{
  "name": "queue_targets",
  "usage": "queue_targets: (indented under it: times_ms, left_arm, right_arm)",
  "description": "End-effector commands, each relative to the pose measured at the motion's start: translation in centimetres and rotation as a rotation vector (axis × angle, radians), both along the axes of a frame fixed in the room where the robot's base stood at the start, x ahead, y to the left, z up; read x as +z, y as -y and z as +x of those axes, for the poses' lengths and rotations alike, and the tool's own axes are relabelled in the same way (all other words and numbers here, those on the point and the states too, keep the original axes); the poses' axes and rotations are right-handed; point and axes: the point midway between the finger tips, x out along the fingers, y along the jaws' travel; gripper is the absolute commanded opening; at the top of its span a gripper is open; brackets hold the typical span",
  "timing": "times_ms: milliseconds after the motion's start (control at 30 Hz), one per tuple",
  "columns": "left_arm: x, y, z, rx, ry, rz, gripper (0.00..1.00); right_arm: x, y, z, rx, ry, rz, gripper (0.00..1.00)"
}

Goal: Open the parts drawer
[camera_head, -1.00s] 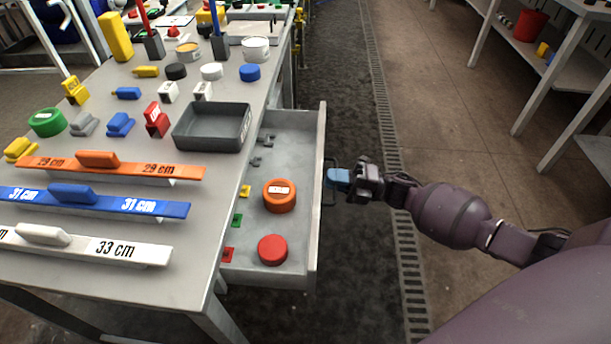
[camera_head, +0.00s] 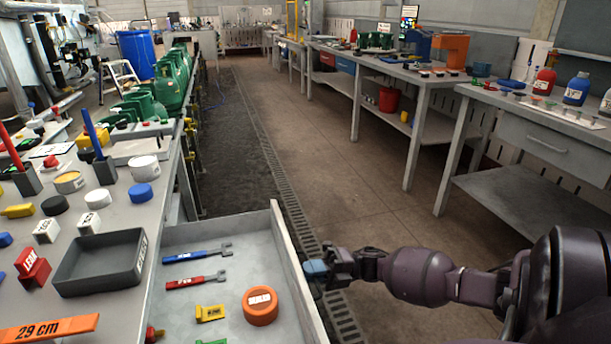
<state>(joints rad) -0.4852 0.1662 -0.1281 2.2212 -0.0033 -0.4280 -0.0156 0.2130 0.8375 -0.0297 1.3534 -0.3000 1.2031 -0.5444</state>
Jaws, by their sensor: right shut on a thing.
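The parts drawer (camera_head: 292,272) is pulled out from under the left workbench, in the lower middle of the head view. Inside lie a blue wrench (camera_head: 197,253), a red wrench (camera_head: 195,280), a yellow piece (camera_head: 210,313) and an orange round part (camera_head: 260,306). My right gripper (camera_head: 317,269) is at the outer side of the drawer's front panel, its blue fingertips shut on the drawer handle, which is mostly hidden. My left gripper is not in view.
The workbench top holds a grey tray (camera_head: 75,287), an orange 29 cm bar (camera_head: 45,330), and several caps and blocks. A floor grate (camera_head: 290,190) runs along the aisle. Another bench (camera_head: 540,125) stands at the right. The aisle floor between is clear.

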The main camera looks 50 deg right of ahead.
Motion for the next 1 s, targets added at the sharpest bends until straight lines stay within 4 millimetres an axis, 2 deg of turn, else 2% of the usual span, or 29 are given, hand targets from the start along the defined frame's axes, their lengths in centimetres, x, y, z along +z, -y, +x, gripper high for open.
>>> queue_targets:
  times_ms: [200, 233, 400, 767, 1000]
  left_arm:
    - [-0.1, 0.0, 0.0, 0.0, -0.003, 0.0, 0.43]
    - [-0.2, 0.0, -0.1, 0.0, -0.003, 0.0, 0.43]
    - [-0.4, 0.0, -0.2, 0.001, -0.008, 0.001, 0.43]
    - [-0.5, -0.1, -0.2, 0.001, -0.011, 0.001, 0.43]
    - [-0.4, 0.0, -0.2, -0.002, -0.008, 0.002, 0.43]
  right_arm:
    - [0.0, 0.0, 0.0, -0.001, -0.001, -0.001, 0.0]
    - [0.0, 0.0, 0.0, -0.001, -0.001, -0.001, 0.12]
    - [0.0, 0.0, 0.0, -0.001, -0.001, -0.001, 0.35]
    - [-0.2, 0.4, -0.3, -0.001, -0.002, -0.001, 0.35]
    - [-1.0, 3.4, -2.2, -0.004, -0.006, -0.003, 0.35]
